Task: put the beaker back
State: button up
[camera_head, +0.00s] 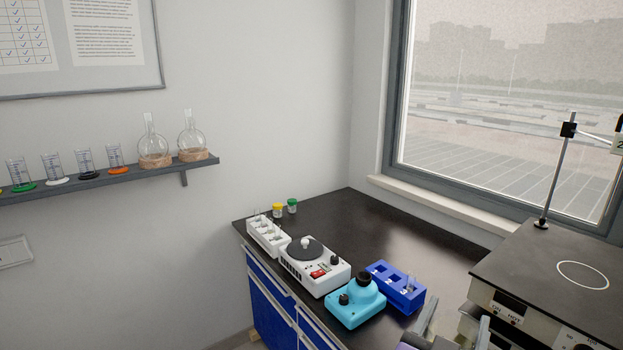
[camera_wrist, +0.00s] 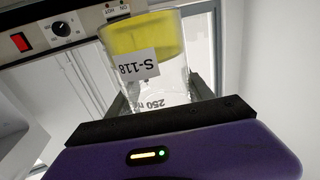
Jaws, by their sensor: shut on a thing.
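My gripper (camera_wrist: 158,92) is shut on a clear glass beaker (camera_wrist: 172,82) marked 250, with yellow contents and a white label that reads S-118. In the wrist view the label text is upside down and the yellow part is at the top of the picture. Dark fingers lie on both sides of the glass. In the head view the tips of my gripper (camera_head: 456,326) show only at the bottom edge, low in front of the grey device, and I cannot make out the beaker there.
A grey device (camera_head: 520,262) with a white ring on its dark top and a rod stand (camera_head: 557,178) is at right. A blue rack (camera_head: 398,284), turquoise device (camera_head: 356,306), white stirrer (camera_head: 315,268) and white rack (camera_head: 267,236) line the black bench (camera_head: 400,232).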

jog(key=shift+w+d+f+y, duration=0.2)
jog(key=shift+w+f+y, duration=0.1)
jog(key=shift+f, duration=0.35)
notch_tip(320, 180, down, 11)
jog(key=n+t+y, duration=0.2)
jog(key=n+y, duration=0.2)
jog(key=s+a+f+n+t+y, duration=0.1)
jog(key=s+a+f+n+y, duration=0.2)
jog(key=s+f+y, duration=0.3)
notch_tip(320, 180, down, 5)
jog(key=shift+s+f, duration=0.15)
jog(key=shift+s, duration=0.7)
notch_tip(320, 180, down, 10)
jog(key=s, duration=0.2)
jog(key=shift+d+f, duration=0.15)
jog(key=shift+d, duration=0.1)
jog(key=shift+s+d, duration=0.1)
jog(key=shift+d, duration=0.05)
